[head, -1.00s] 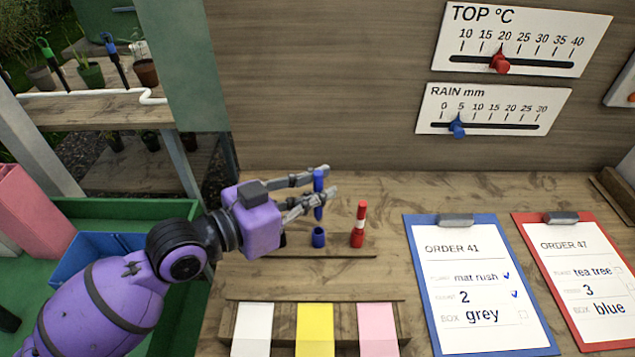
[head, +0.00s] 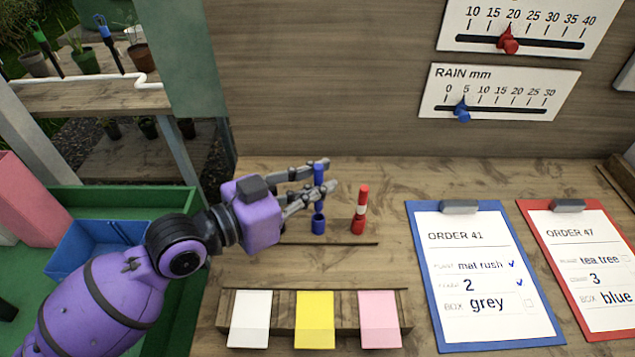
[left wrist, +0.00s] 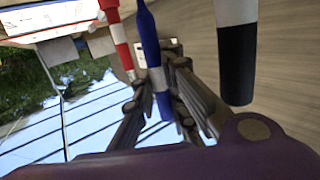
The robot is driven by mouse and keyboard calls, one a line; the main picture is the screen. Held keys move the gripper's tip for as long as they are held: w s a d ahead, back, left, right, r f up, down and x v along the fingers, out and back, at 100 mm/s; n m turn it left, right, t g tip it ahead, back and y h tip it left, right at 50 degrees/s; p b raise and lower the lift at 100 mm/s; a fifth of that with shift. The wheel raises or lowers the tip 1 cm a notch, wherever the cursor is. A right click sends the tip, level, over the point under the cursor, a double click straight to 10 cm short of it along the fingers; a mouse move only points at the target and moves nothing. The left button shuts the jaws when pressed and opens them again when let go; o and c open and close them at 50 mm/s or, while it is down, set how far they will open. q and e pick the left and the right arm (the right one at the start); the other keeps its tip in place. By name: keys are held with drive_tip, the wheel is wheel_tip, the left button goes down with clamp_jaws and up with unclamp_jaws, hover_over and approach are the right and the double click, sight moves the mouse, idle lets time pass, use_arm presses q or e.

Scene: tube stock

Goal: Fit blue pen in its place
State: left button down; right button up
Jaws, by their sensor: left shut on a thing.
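The blue pen (head: 318,174) is upright between the fingers of my left gripper (head: 328,174), which is shut on it. In the head view its lower end meets the rim of the blue cup (head: 318,226); I cannot tell how far inside it is. The left wrist view shows the blue pen (left wrist: 149,38) between the fingers, with a pale band around it. My right gripper is not in view.
A red pen (head: 363,194) stands in a red cup just right of the blue cup. In the left wrist view a black pen with a white band (left wrist: 236,70) is close beside the fingers. White, yellow and pink cards (head: 315,315) lie in front; clipboards (head: 478,265) lie right.

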sight(315, 205)
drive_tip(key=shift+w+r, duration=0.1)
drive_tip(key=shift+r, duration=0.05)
use_arm(q)
drive_tip(key=shift+f, duration=0.15)
drive_tip(key=shift+f+b, duration=0.35)
drive_tip(key=shift+f, duration=0.4)
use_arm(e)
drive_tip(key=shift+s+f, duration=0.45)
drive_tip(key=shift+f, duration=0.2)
use_arm(q)
drive_tip(key=shift+f+b, duration=0.75)
drive_tip(key=shift+f, duration=0.8)
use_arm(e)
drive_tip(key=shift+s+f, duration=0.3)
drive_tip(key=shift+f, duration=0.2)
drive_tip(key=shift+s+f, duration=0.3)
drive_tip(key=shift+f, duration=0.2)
use_arm(q)
drive_tip(key=c, duration=1.7)
unclamp_jaws()
